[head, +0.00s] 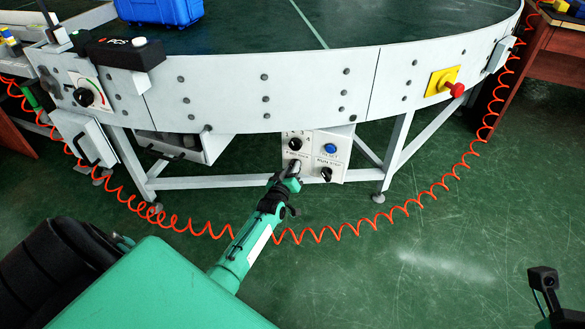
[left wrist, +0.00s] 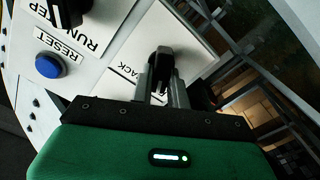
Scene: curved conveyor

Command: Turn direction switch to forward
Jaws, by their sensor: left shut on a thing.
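The control panel (head: 312,162) hangs under the front of the curved conveyor. My left gripper (head: 294,170) reaches its lower left knob, the direction switch. In the left wrist view the black switch knob (left wrist: 162,62) sits between the fingers of my left gripper (left wrist: 163,88), which are shut on it. A label ending in "ACK" shows beside the knob; the rest of its lettering is hidden. Which way the switch is set I cannot tell. The black end of my right arm (head: 543,278) shows at the lower right; its finger state is unclear.
The blue reset button (head: 330,148) and the run/step knob (head: 326,174) are on the panel's right side. Another black knob (head: 295,143) is above the switch. A red emergency button (head: 456,90) is further right. An orange coiled hose (head: 345,234) hangs before the conveyor.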

